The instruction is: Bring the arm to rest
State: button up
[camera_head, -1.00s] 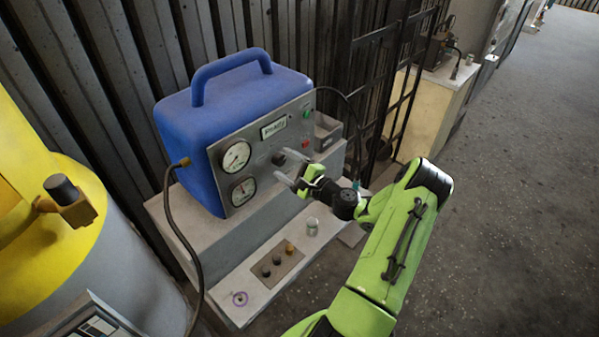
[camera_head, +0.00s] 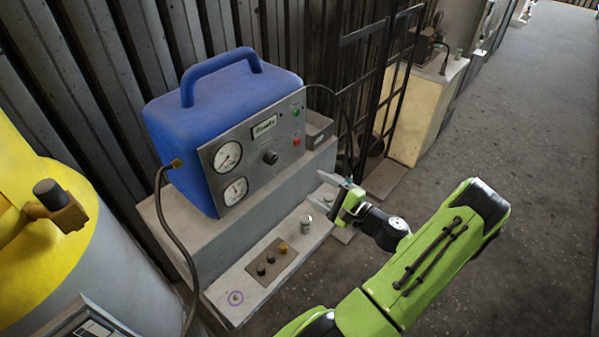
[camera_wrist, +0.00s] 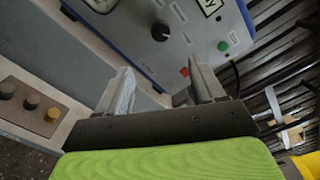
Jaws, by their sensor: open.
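My gripper (camera_head: 334,188) is open and empty. In the head view it hangs in front of the grey stepped stand (camera_head: 290,210), right of the blue machine (camera_head: 225,105), clear of its control panel. My green arm reaches in from the lower right. In the wrist view, both fingers of my gripper (camera_wrist: 160,92) stand apart with nothing between them. The panel's black knob (camera_wrist: 160,32) shows beyond the fingers, apart from them. It also shows in the head view (camera_head: 270,157), right of the two round gauges (camera_head: 228,156).
A small metal cylinder (camera_head: 306,223) and a plate with several knobs (camera_head: 270,262) sit on the stand's lower step, near my gripper. A dark hose (camera_head: 166,225) hangs at the left. A black metal rack (camera_head: 385,80) stands behind. Open floor (camera_head: 510,150) lies to the right.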

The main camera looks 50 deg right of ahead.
jog(key=w+a+r+n+g+y, duration=0.25)
jog(key=a+n+g, duration=0.45)
jog(key=a, duration=0.4)
jog(key=w+a+r+n+g+y, duration=0.25)
jog(key=a+n+g, duration=0.35)
jog(key=a+n, duration=0.45)
jog(key=s+a+r+n+h, duration=0.2)
jog(key=s+a+r+n, duration=0.1)
jog(key=s+r, duration=0.3)
jog(key=s+a+r+n+h, duration=0.3)
jog(key=s+a+r, duration=0.2)
jog(key=s, duration=0.4)
jog(key=shift+a+r+t+h+p, duration=0.3)
jog(key=shift+a+r+p, duration=0.1)
jog(key=shift+r, duration=0.15)
jog(key=shift+s, duration=0.1)
